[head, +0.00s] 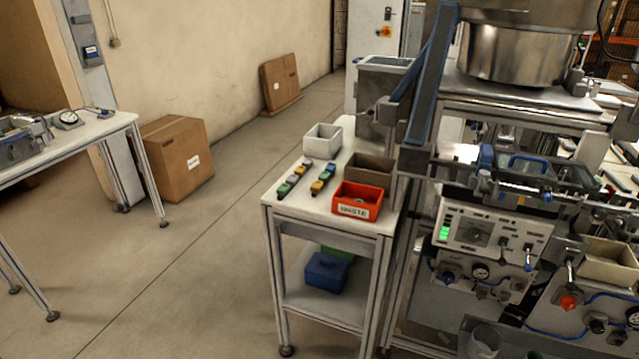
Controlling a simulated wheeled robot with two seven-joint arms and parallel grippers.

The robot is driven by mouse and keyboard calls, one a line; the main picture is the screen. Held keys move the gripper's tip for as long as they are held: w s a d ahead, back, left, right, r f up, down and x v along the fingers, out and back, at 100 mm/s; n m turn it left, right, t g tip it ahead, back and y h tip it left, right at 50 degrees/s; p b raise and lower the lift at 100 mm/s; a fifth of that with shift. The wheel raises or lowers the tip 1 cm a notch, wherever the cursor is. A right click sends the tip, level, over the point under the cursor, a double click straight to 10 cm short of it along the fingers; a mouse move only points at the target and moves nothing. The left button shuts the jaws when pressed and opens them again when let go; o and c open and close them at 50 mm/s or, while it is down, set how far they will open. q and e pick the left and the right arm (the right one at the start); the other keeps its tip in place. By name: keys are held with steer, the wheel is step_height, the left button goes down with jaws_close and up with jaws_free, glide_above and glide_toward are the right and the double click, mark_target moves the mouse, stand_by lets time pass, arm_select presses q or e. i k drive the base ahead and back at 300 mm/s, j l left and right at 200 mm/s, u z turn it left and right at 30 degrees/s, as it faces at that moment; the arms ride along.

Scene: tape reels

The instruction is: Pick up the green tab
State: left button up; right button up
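Two short rows of small coloured pieces lie on the white top of a narrow side table (275,196). The left row (292,179) shows green and dark pieces, and the right row (323,179) shows yellow, blue and dark pieces. A bit of green also shows inside a red bin (352,211) labelled WASTE. The pieces are too small to tell which one is the green tab. Neither of my grippers is in view.
A white bin (322,141) and a brown bin (370,168) stand on the side table. A blue box (327,271) sits on its lower shelf. A large machine (490,240) stands right against it. Open floor (190,270) lies to the left, with a cardboard box (177,157) beyond.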

mark_target(325, 177)
steer(key=i+j+z, duration=0.15)
steer(key=i+j, duration=1.75)
